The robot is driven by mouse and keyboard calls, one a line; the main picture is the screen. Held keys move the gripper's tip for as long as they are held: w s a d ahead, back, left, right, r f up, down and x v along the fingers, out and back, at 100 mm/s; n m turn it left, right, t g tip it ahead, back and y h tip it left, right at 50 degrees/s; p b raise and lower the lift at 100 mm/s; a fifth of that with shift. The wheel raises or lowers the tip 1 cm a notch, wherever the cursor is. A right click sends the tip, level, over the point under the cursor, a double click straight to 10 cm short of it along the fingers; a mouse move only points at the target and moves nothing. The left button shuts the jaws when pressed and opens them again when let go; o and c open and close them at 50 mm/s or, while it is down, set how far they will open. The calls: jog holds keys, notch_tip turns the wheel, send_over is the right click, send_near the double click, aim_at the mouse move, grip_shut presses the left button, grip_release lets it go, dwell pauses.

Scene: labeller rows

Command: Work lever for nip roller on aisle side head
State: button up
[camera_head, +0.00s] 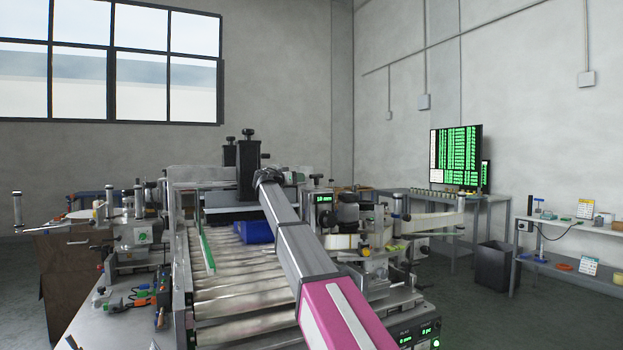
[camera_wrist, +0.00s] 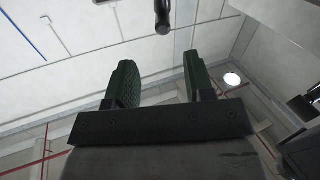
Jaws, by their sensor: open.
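My gripper (camera_wrist: 160,82) is open and empty in the wrist view, its two green fingers well apart. A dark, round-ended rod (camera_wrist: 162,16) hangs from the top edge there, beyond the fingertips and in line with the gap. I cannot tell if it is the nip roller lever. In the head view my arm reaches over the roller conveyor, and its far end is small and dark. One labeller head (camera_head: 375,228) stands right of the conveyor, another (camera_head: 135,235) at left. I cannot tell which is the aisle side head, and no lever is clearly made out.
A blue block (camera_head: 253,230) lies on the roller conveyor (camera_head: 245,305), beside my arm. Black posts with knobs (camera_head: 248,165) rise at its far end. A control box with green displays (camera_head: 418,333) is at front right. A dark bin (camera_head: 496,266) and shelves stand farther right.

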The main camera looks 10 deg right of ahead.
aim_at(310, 177)
jog(key=x, duration=1.1)
jog(key=shift+w, duration=0.25)
jog(key=c, duration=0.8)
jog(key=shift+s, duration=0.1)
jog(key=shift+c, duration=0.2)
